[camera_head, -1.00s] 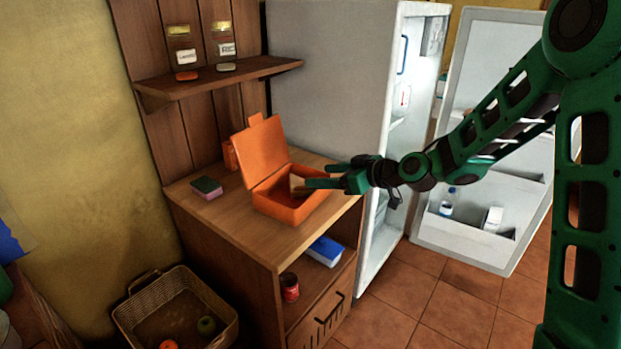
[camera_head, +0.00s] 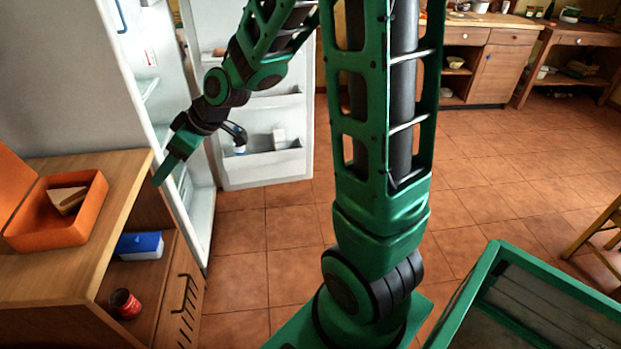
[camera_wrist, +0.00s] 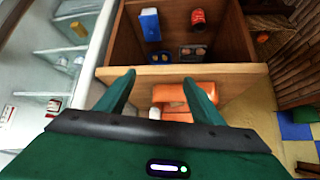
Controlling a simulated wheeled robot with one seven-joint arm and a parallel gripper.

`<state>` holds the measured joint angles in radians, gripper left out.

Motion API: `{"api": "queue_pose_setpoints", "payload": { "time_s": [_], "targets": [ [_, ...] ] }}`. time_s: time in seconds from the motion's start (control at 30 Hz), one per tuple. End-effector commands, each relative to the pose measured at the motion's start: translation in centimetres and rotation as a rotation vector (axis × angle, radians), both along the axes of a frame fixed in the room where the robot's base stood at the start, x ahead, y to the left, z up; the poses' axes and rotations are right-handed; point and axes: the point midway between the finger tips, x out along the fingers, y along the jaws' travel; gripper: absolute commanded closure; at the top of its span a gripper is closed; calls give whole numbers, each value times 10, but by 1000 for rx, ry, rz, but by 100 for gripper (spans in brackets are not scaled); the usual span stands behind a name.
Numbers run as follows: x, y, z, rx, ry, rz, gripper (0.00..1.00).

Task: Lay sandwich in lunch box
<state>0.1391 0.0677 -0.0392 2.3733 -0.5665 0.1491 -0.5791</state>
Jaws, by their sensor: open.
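The sandwich (camera_head: 67,200), a cut wedge with pale bread and a brown side, lies inside the orange lunch box (camera_head: 45,240). The box stands on the wooden counter at the left, its lid raised and cut off by the frame edge. My gripper (camera_head: 162,180) is right of the box, apart from it, by the counter's right edge and the open fridge. In the wrist view my gripper (camera_wrist: 160,84) has its fingers spread with nothing held. Orange shapes (camera_wrist: 185,98) show between and beside the fingers; I cannot make out the sandwich there.
The fridge door (camera_head: 262,150) stands open behind my arm. A blue and white box (camera_head: 139,245) and a red can (camera_head: 125,303) sit on the shelf under the counter top (camera_head: 120,185). Tiled floor (camera_head: 265,240) is clear right of the counter.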

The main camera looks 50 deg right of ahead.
Motion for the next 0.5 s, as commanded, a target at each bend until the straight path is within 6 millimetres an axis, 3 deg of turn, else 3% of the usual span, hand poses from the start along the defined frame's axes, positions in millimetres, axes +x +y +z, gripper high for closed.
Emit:
{"api": "queue_pose_setpoints", "payload": {
  "time_s": [0.1,0.17,0.3,0.4,0.5],
  "targets": [
    [-49,-64,1,-87,150,-181,39],
    [-77,-95,2,-119,231,-288,39],
    [-155,-155,7,-156,416,-561,39],
    [-213,-184,11,-154,541,-759,39],
    [-264,-200,15,-134,646,-930,39]
  ]
}}
